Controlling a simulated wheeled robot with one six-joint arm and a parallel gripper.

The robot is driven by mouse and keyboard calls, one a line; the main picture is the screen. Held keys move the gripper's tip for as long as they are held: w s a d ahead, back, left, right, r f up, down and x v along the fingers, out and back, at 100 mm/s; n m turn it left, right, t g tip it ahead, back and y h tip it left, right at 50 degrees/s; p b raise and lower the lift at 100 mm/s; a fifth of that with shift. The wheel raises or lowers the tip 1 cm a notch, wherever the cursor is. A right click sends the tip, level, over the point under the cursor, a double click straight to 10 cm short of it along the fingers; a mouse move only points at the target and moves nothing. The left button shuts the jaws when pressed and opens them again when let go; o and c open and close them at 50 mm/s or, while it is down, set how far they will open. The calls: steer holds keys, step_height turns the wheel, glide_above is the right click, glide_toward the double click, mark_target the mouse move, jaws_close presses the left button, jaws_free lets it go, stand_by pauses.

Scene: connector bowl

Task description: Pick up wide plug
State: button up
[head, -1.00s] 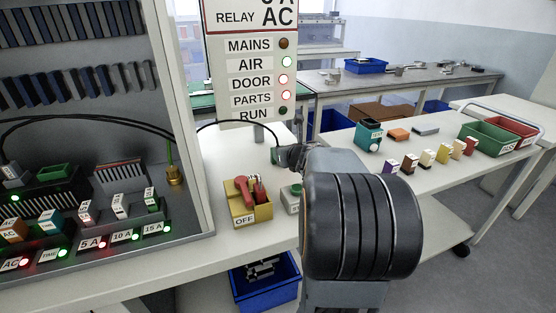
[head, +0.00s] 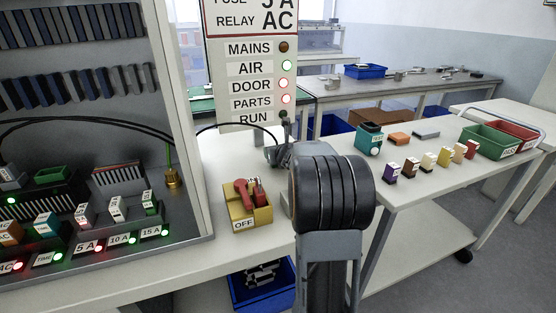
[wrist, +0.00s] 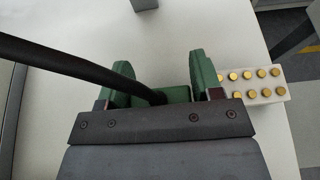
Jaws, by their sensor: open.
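A green connector body (wrist: 178,94) with a thick black cable lies between my gripper's fingers in the wrist view; it appears to be the wide plug. My gripper (wrist: 161,68) is open, with one green-padded finger on each side of it. I cannot tell whether either finger touches it. The cable crosses in front of the left finger and hides part of the connector. In the head view my gripper (head: 283,153) is small and mostly hidden behind my arm, above the bench where the cable comes down.
A white block with several gold pins (wrist: 284,92) sits just right of my right finger. A yellow box with red handles (head: 247,205) stands on the bench beside the cabinet (head: 186,100). A side table (head: 440,180) holds small coloured parts and bins.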

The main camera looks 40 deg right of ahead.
steer(key=c, duration=0.6)
steer(key=shift+r, duration=0.15)
